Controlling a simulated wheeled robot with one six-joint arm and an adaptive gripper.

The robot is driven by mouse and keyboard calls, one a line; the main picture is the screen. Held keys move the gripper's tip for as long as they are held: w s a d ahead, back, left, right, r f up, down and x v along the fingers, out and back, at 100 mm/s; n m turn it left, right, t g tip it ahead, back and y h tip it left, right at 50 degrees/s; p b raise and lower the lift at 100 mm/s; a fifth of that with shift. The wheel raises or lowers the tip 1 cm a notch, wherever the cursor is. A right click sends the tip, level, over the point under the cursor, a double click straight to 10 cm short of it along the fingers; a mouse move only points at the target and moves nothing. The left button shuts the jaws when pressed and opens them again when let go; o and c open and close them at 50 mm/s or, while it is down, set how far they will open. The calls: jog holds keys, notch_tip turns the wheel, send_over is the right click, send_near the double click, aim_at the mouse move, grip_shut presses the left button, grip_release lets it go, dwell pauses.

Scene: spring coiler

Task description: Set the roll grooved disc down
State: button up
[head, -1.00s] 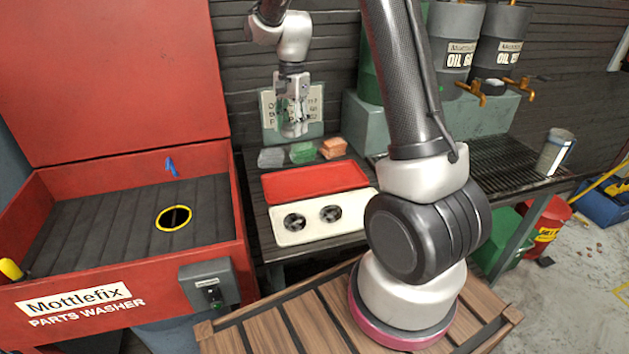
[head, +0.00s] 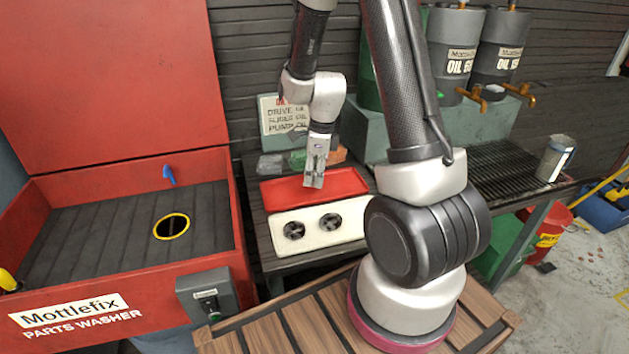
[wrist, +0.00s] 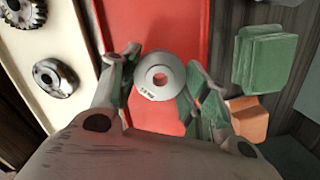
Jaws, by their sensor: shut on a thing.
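My gripper (head: 314,182) is above the red tray (head: 275,193), pointing down. In the wrist view my gripper (wrist: 160,85) is shut on a round grey disc (wrist: 146,79) with a centre hole and a small white label, taken to be the roll grooved disc. The disc lies between the fingers, with the red tray (wrist: 160,25) beneath it. Whether it touches the tray I cannot tell. In the head view the disc is too hidden or small to make out.
A cream tray (head: 313,240) beside the red one holds two dark toothed parts (head: 294,230). Green (wrist: 265,60) and orange (wrist: 248,115) blocks lie past the red tray's other side. The red parts washer (head: 120,270) stands at left. The rest of the red tray looks clear.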

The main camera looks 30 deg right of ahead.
jog(key=shift+f, duration=1.3)
jog(key=shift+f, duration=0.15)
jog(key=o, duration=1.4)
